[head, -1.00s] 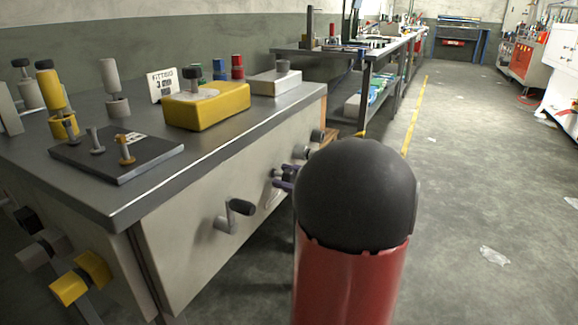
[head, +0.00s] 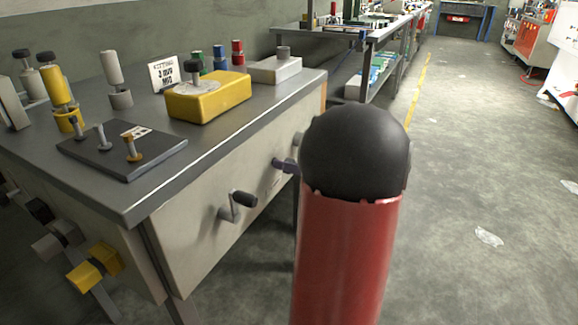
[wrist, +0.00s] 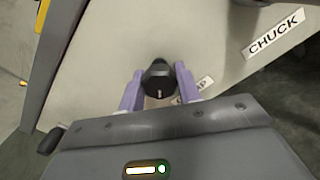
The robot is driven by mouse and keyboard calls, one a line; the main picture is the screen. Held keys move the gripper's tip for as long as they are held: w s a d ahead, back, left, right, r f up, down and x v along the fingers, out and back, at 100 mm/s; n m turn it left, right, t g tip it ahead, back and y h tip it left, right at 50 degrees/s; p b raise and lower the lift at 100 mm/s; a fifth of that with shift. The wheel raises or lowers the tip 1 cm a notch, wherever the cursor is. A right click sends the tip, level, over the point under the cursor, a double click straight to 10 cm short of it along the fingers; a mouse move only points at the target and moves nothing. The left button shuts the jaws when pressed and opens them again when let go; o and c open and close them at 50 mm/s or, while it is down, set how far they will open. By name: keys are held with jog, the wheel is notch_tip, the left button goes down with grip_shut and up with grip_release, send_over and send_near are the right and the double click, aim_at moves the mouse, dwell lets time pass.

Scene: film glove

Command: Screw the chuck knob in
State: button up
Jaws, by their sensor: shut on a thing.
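A dark round knob (wrist: 158,80) with a short white line on its face sits between the two purple fingers of my gripper (wrist: 158,88) in the wrist view. The fingers are shut on its sides. It is close to the pale bench panel (wrist: 100,50). A CHUCK label (wrist: 275,33) is on the panel to the right; a second label (wrist: 196,88), ending in MP, is partly hidden by a finger. In the head view my gripper (head: 285,165) shows only as a purple bit at the bench side; my arm hides the rest. The knob's seat and thread are hidden.
A crank (head: 238,203) sticks out of the bench side, left of my gripper. Yellow and grey knobs (head: 95,268) project from the near end. The bench top (head: 225,125) holds a yellow block (head: 207,98) and a dark plate with pegs (head: 120,150).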

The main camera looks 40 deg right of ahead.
jog(key=m, duration=0.7)
jog(key=shift+s+f+m, duration=0.1)
jog(key=shift+f+m, duration=0.05)
jog(key=shift+m, duration=0.15)
jog(key=m, duration=0.3)
jog(key=shift+m, duration=2.1)
jog(key=o, duration=0.8)
jog(key=shift+s+d, duration=0.1)
jog(key=shift+o, duration=0.8)
jog(key=v, duration=0.7)
jog(key=shift+s, duration=0.3)
